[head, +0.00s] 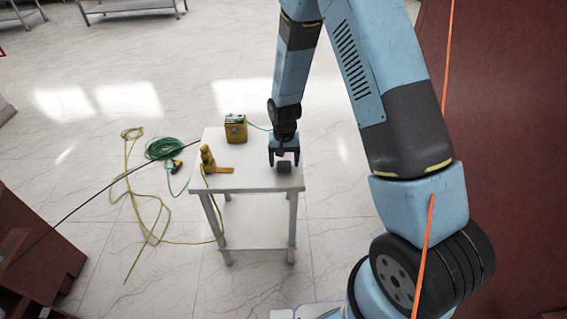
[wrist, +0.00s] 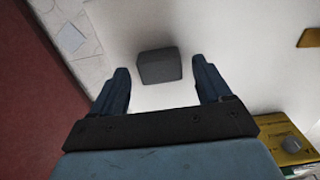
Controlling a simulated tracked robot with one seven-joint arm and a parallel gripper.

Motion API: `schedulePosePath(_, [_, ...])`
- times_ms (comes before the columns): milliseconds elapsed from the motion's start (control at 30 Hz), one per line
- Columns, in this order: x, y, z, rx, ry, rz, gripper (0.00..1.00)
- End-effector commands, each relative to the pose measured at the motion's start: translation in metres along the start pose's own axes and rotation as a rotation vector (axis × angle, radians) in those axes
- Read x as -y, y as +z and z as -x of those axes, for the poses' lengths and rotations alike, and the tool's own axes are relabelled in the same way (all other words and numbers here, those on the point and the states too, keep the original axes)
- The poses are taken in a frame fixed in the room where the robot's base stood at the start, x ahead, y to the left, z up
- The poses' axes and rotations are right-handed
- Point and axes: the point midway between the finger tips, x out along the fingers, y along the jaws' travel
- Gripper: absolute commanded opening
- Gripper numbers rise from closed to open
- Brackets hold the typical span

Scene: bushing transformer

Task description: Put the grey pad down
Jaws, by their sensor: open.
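The grey pad (wrist: 160,66) is a small dark grey block. In the wrist view it lies on the white table top, ahead of and between my open fingers, with clear gaps on both sides. In the head view the grey pad (head: 284,168) sits near the front right part of the table (head: 255,182). My gripper (head: 284,160) is open just behind it, and its two blue fingers also show in the wrist view (wrist: 160,85). The fingers do not touch the pad.
A yellow box (head: 236,128) stands at the table's back; it also shows in the wrist view (wrist: 285,135). A yellow tool (head: 208,158) stands at the table's left. Green and yellow cables (head: 165,148) lie on the floor to the left. Reddish panels flank the scene.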

Motion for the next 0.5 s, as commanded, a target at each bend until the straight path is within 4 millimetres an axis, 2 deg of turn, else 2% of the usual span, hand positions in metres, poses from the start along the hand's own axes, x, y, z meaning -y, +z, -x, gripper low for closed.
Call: schedulePosePath(500, [0.0,0.0,0.084,-0.003,-0.001,0.0,0.78])
